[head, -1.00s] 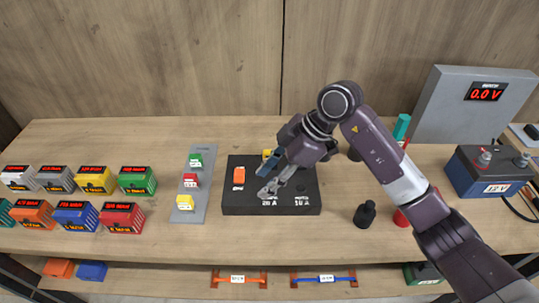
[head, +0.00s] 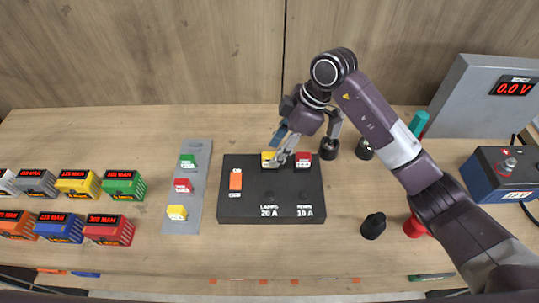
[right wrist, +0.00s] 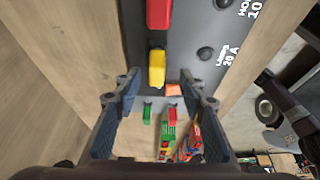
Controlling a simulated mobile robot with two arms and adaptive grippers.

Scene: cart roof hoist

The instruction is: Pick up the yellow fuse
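A yellow fuse (head: 267,158) sits at the back of the black fuse block (head: 230,207), beside a red fuse (head: 304,158). Another yellow fuse (head: 177,212) is on the grey strip (head: 196,187) to the left, with a red and a green one. My right gripper (head: 284,147) is over the back of the block, close to the yellow fuse and partly covering it. In the right wrist view the gripper (right wrist: 159,86) is open and empty. The block's yellow fuse (right wrist: 157,68) appears just beyond the fingertips, roughly centred between them. My left gripper is out of view.
An orange fuse (head: 236,180) is on the block's left part. Several coloured boxes (head: 108,230) stand at the far left. Black knobs (head: 373,226), a red one (head: 415,227), a battery (head: 503,170) and a grey meter box (head: 470,95) are on the right.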

